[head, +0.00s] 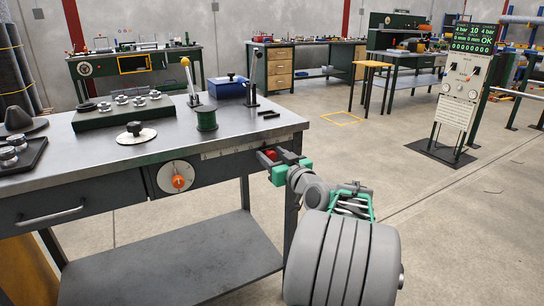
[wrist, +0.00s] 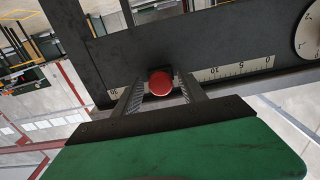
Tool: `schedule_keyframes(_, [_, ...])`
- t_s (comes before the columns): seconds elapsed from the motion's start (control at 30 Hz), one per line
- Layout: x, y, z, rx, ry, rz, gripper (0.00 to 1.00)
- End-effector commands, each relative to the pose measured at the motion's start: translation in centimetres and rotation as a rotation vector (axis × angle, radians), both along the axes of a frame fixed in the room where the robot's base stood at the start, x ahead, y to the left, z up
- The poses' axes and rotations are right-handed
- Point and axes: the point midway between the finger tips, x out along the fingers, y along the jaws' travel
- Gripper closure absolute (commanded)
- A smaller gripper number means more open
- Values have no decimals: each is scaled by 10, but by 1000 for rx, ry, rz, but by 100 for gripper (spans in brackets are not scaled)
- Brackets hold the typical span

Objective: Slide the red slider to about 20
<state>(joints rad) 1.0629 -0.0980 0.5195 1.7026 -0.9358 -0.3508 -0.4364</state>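In the wrist view the red slider (wrist: 160,83) stands between the two fingers of my gripper (wrist: 160,92), with small gaps on both sides. My gripper (head: 280,158) is open around it in the head view too.
A dial with an orange knob (head: 178,181) is on the same front panel, left of the scale. The floor to the right is clear up to a display stand (head: 462,90).

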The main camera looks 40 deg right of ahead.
Motion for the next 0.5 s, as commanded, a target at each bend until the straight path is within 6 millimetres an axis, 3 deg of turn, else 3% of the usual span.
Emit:
schedule_keyframes(0.17, [-5, 0, 1, 0, 0, -2, 51])
schedule_keyframes(0.5, [-67, 12, 1, 0, 1, -4, 51])
